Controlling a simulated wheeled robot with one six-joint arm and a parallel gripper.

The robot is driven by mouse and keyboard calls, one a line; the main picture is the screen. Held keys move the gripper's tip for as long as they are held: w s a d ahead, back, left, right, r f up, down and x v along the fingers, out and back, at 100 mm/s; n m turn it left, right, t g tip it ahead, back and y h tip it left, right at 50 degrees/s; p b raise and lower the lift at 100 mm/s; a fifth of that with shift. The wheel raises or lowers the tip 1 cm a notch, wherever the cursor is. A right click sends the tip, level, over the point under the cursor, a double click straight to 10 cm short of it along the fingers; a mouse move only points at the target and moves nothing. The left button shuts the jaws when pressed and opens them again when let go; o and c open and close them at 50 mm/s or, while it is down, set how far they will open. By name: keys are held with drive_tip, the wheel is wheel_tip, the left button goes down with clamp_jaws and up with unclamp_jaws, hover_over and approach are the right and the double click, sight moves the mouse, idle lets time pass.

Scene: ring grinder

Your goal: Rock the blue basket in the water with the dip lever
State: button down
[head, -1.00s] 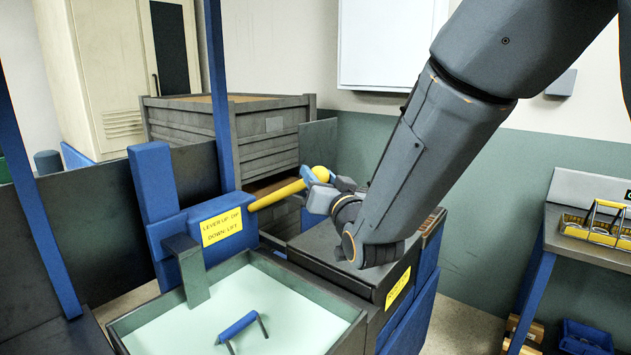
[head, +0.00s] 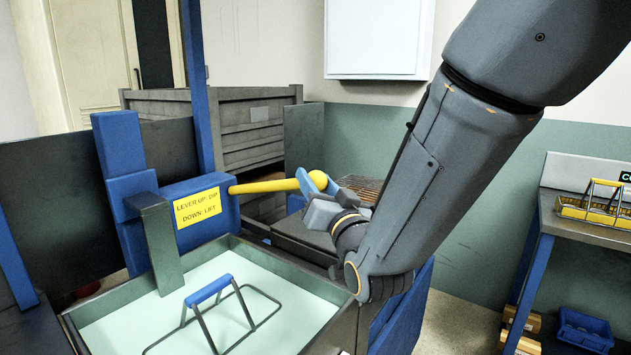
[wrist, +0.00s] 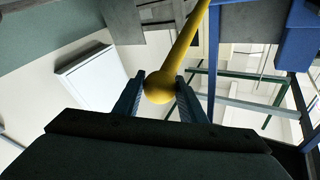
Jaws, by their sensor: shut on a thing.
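The yellow dip lever (head: 268,186) sticks out to the right from a blue block whose yellow label reads "LEVER UP: DIP, DOWN: LIFT" (head: 197,207). It is near level, its round knob end slightly higher. My gripper (head: 310,185) is shut on the knob. The wrist view shows the yellow knob (wrist: 160,87) between my two fingers (wrist: 160,100). The blue basket handle (head: 209,288) stands above the pale green water (head: 170,318) in the tank. The basket's dark wire rim (head: 262,292) shows at the water; its lower part is hidden.
The tank's dark rim (head: 290,266) surrounds the water. A grey slatted crate (head: 250,130) stands behind the lever. At right, a bench (head: 580,222) holds a yellow-handled basket (head: 598,203), with a blue bin (head: 583,330) below it.

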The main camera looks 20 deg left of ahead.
drive_tip(key=c, duration=1.2)
unclamp_jaws()
drive_tip(key=shift+o, duration=0.2)
drive_tip(key=shift+s, duration=0.1)
drive_tip(key=shift+b+v, duration=0.65)
drive_tip(key=shift+v, duration=3.2)
